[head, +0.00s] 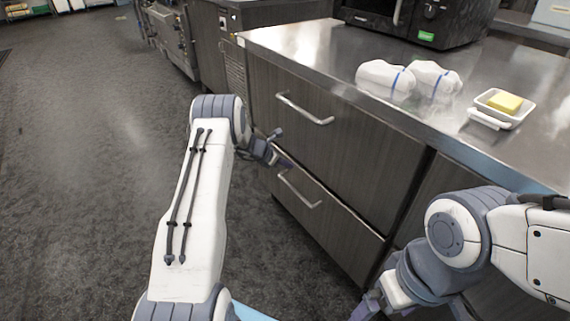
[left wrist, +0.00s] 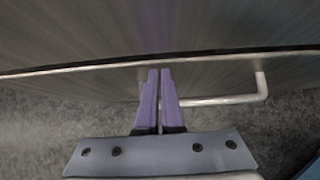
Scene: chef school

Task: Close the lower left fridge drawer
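The lower left fridge drawer (head: 335,222) has a dark wood-grain front and a metal bar handle (head: 300,188). Its pale top edge shows as a thin line, and I cannot tell how far it stands out. My left gripper (head: 280,160) is at the left end of that edge, close to the front. In the left wrist view its two purple fingers (left wrist: 160,72) are nearly together with nothing seen between them. Their tips reach the drawer's edge (left wrist: 75,67), beside the handle (left wrist: 262,88). My right gripper (head: 368,303) is low, partly cut off by the frame.
The upper drawer (head: 340,140) looks closed. The steel counter (head: 300,42) holds two white wrapped bundles (head: 385,78), a white dish (head: 480,116) with a yellow block (head: 505,102), and a black oven (head: 425,20). Dark floor (head: 90,160) at left is clear.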

